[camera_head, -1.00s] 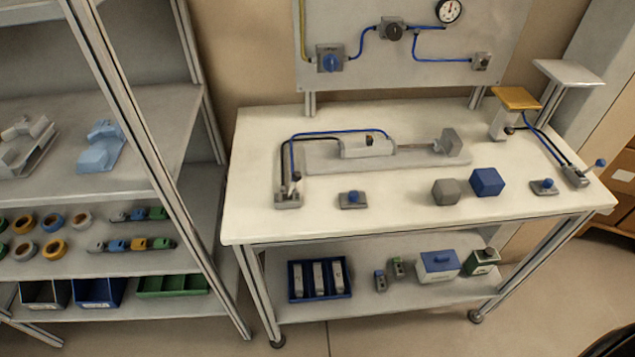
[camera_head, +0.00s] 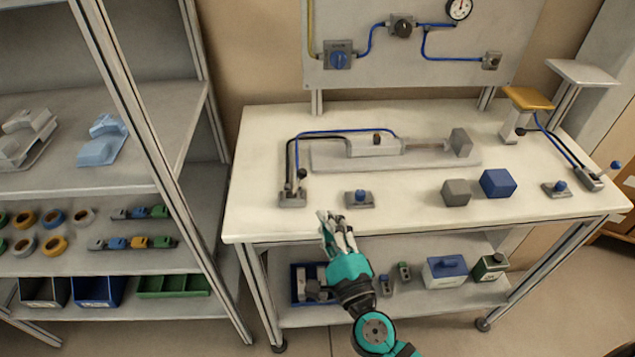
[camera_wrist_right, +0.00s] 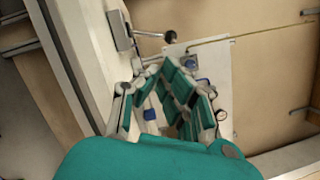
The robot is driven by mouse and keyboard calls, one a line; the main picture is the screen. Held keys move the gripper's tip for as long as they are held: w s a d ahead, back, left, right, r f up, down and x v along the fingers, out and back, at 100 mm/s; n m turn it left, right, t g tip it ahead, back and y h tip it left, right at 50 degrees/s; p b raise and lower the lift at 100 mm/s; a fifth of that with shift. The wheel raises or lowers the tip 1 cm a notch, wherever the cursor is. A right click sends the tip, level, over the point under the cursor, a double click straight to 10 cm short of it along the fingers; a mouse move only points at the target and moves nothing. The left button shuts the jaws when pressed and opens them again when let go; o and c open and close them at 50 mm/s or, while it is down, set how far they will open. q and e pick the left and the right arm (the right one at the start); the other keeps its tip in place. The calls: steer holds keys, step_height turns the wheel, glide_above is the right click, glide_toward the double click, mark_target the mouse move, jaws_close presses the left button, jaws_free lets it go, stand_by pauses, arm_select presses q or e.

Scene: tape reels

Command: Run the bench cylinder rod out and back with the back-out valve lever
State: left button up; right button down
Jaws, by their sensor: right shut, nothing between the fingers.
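The bench cylinder (camera_head: 374,147) lies on a grey plate on the white bench. Its thin rod (camera_head: 425,147) shows between the body and a grey end block (camera_head: 461,143). Blue and black hoses run from it to a valve (camera_head: 292,199) at the bench's left front, whose upright lever (camera_head: 302,174) has a black knob. The lever also shows in the right wrist view (camera_wrist_right: 169,37). My right gripper (camera_head: 329,217) is shut and empty at the bench's front edge, right of the valve and apart from the lever. My left gripper is out of view.
A blue button box (camera_head: 360,199) stands close to my right gripper. Grey (camera_head: 456,192) and blue (camera_head: 498,183) cubes sit farther right. A second valve with a blue-knobbed lever (camera_head: 616,165) stands at the right end. A shelf rack (camera_head: 150,120) stands at left.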

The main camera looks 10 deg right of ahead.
mark_target(298, 182)
steer(key=shift+d+f+m+h, duration=0.1)
steer(key=shift+d+m+h, duration=0.3)
steer(key=shift+m, duration=0.2)
steer(key=w, duration=0.3)
steer(key=w+r+p, duration=0.1)
steer(key=w, duration=0.2)
steer(key=w+p, duration=0.1)
steer(key=w, duration=0.3)
steer(key=shift+a+r, duration=0.15)
steer(key=shift+a, duration=0.2)
